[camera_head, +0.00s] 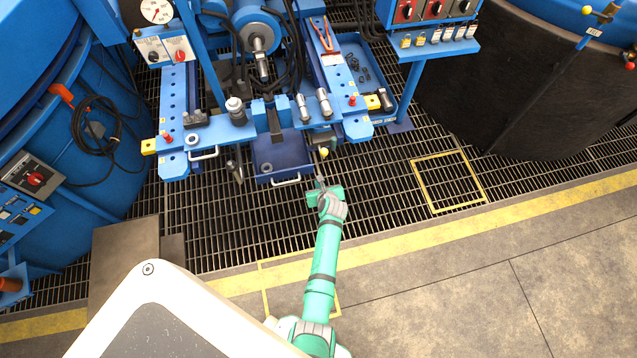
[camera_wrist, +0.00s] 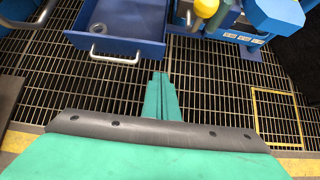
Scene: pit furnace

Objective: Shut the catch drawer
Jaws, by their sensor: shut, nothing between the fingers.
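The catch drawer (camera_head: 262,153) is a dark blue tray pulled out from under the middle of the blue machine. Its pale bar handle (camera_head: 286,181) is on its front. A small grey ring lies inside it. In the wrist view the open drawer (camera_wrist: 138,22) is at upper left, with its handle (camera_wrist: 115,59) on the near face. My green gripper (camera_head: 321,184) is shut and empty, to the right of the handle and apart from it. In the wrist view my fingertips (camera_wrist: 160,78) are just right of and nearer than the drawer's front corner.
A yellow-knobbed lever (camera_head: 324,152) stands right of the drawer and shows in the wrist view (camera_wrist: 206,8). Another pale handle (camera_head: 204,154) is on the machine's left. A blue tray (camera_head: 383,75) is at right. Dark floor grating (camera_head: 380,200) lies open in front.

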